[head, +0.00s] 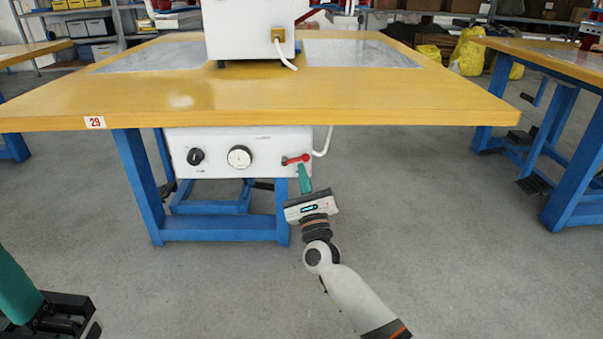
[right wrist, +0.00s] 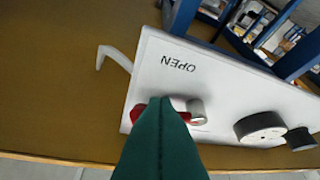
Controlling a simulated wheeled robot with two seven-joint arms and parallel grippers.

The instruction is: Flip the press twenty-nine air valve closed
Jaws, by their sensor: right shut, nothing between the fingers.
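The white control panel (head: 218,165) hangs under the front edge of the table marked 29 (head: 95,122). Its red air valve lever (head: 298,159) lies about level at the panel's right end. In the right wrist view the red lever (right wrist: 138,112) is partly hidden behind my teal fingers, beside a grey round fitting (right wrist: 197,112). The word OPEN (right wrist: 178,63) shows upside down on the panel. My right gripper (head: 303,168) is shut and empty, its tips just below or at the lever; contact is unclear. My left gripper (head: 55,315) is partly in view at the lower left, away from the panel.
A round gauge (head: 239,157) and a black knob (head: 196,156) sit left of the valve on the panel. A white hose (head: 325,142) runs at its right end. Blue table legs (head: 140,185) stand below. Open grey floor (head: 430,220) lies to the right.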

